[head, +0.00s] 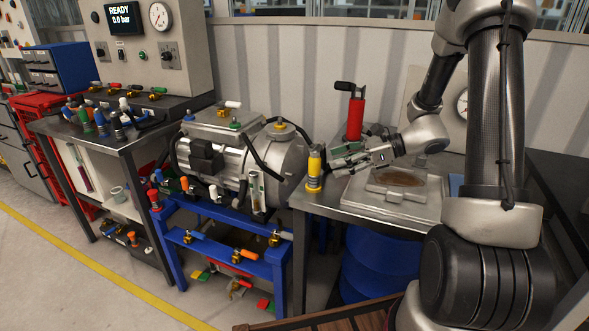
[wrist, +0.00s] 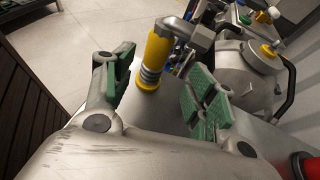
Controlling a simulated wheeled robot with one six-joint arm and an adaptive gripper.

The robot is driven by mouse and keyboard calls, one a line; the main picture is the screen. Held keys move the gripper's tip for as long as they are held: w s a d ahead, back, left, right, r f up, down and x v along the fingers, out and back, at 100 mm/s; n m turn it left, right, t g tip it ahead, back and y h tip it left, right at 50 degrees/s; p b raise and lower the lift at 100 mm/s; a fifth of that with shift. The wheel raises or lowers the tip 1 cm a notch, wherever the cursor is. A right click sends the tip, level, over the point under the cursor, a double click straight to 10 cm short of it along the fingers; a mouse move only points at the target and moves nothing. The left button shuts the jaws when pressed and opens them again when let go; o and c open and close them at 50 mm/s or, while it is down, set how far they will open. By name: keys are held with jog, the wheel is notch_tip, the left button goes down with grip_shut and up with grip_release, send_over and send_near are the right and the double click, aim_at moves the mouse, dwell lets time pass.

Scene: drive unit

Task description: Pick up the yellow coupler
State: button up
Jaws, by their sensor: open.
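The yellow coupler (head: 314,172) stands upright at the left end of the grey metal bench, with a dark ringed lower part and a yellow foot. My gripper (head: 341,158) is just right of it, roughly level with its upper half. In the wrist view the coupler (wrist: 155,62) shows in the gap between the green-padded fingers of my gripper (wrist: 160,88), a little beyond the pads. The fingers are spread, with nothing gripped. I see no clear contact with the coupler.
A red cylinder with a black handle (head: 356,115) stands behind my gripper. A grey tray (head: 400,190) lies on the bench to the right. The grey motor (head: 230,150) on a blue frame (head: 215,208) stands left of the coupler. Open floor lies beyond the bench edge in the wrist view.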

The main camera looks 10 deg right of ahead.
jog(key=x, duration=0.7)
jog(key=shift+s+a+f, duration=0.2)
jog(key=shift+a, duration=0.15)
jog(key=shift+c, duration=0.5)
jog(key=c, duration=1.1)
notch_tip(320, 180, up, 10)
jog(key=shift+r, duration=0.1)
jog(key=shift+c, duration=0.2)
jog(key=shift+r, duration=0.65)
notch_tip(320, 180, up, 5)
send_over(315, 169)
jog(key=w, duration=0.2)
jog(key=shift+s+d+f, duration=0.2)
jog(key=shift+d, duration=0.1)
